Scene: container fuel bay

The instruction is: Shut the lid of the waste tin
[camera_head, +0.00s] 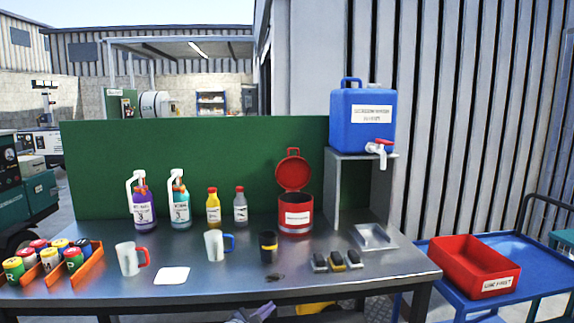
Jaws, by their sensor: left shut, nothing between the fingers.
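The red waste tin (296,214) stands on the metal bench toward the back right and has a white label. Its round red lid (293,171) is hinged at the back and stands up, open. My left gripper (262,312) shows only in small part at the bottom edge of the head view, below the bench's front edge. It is shut and empty, well away from the tin and lid. My right gripper is not in view.
A dark cup (268,247) and small blocks (337,261) stand in front of the tin. Bottles (213,207) are to its left. A grey stand (362,190) with a blue water container (362,120) is to its right. A metal tray (374,237) lies before the stand.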

